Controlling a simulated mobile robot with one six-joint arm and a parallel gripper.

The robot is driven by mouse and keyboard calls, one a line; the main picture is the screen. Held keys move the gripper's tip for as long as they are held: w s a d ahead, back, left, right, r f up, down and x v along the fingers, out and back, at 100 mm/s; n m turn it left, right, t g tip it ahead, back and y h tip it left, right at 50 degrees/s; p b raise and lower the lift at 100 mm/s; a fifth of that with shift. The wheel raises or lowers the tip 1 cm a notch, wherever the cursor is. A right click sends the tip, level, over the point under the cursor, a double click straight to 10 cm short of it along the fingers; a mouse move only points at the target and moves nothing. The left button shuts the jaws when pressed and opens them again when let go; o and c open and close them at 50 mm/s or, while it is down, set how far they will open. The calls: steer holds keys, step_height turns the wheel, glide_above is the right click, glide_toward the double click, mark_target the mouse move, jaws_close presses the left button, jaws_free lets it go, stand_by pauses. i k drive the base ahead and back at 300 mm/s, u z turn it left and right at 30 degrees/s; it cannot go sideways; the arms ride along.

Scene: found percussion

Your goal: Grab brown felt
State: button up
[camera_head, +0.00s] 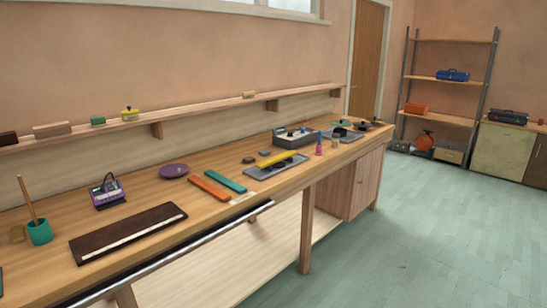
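I cannot tell for sure which thing is the brown felt. A flat dark brown piece (160,217) with a pale strip along it lies on the near part of the wooden workbench (235,157). A dark brown block (8,138) sits at the left end of the wall shelf. My gripper is not in view.
Near the bench's middle are a purple device (107,194), a purple disc (173,171), an orange bar (208,188) and a teal bar (226,180). A metal rail (190,247) runs along the front edge. The green floor (400,230) at right is clear.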

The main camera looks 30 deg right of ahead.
mark_target(248, 160)
steer(key=z, duration=0.85)
